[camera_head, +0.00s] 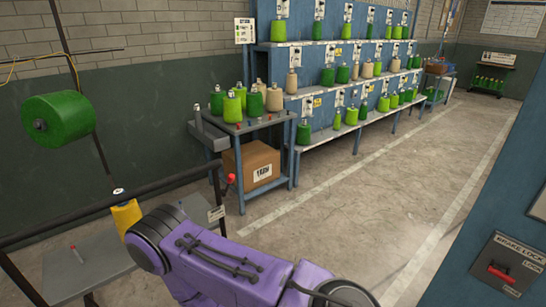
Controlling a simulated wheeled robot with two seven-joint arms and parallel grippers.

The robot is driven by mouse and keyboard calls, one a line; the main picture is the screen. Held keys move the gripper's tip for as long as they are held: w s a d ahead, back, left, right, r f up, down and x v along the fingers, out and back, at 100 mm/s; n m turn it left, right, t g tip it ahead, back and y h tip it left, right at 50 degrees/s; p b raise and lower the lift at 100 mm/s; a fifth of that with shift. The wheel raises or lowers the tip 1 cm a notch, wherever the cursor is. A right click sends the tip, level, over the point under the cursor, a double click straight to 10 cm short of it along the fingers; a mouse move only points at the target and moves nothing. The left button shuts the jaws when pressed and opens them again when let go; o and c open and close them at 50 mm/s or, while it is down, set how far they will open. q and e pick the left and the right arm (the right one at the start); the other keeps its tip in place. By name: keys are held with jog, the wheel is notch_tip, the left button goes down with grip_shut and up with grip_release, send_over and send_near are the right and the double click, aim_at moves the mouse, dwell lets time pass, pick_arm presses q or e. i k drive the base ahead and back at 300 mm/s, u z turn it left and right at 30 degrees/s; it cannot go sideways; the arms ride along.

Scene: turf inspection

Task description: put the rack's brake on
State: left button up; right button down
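A dark brake panel (520,258) is fixed to a blue upright face (462,250) at the right edge. Its plate reads "BRAKE LOCK", with "LOCK" printed below. A red lever (502,274) sits in the panel's lower part; I cannot tell its exact setting. The blue face looks like part of the rack, most of which is outside the picture. A purple arm of mine crosses the bottom middle, left of the panel and apart from it. Neither gripper shows in the picture.
A blue cart (243,199) with yarn cones and a cardboard box (251,165) stands in the middle. Blue shelving (330,125) with many cones lines the back. A green spool (58,118) and a grey table (85,262) are at left. The floor (400,190) between is clear.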

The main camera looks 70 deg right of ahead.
aim_at(231, 176)
jog(key=z, duration=1.05)
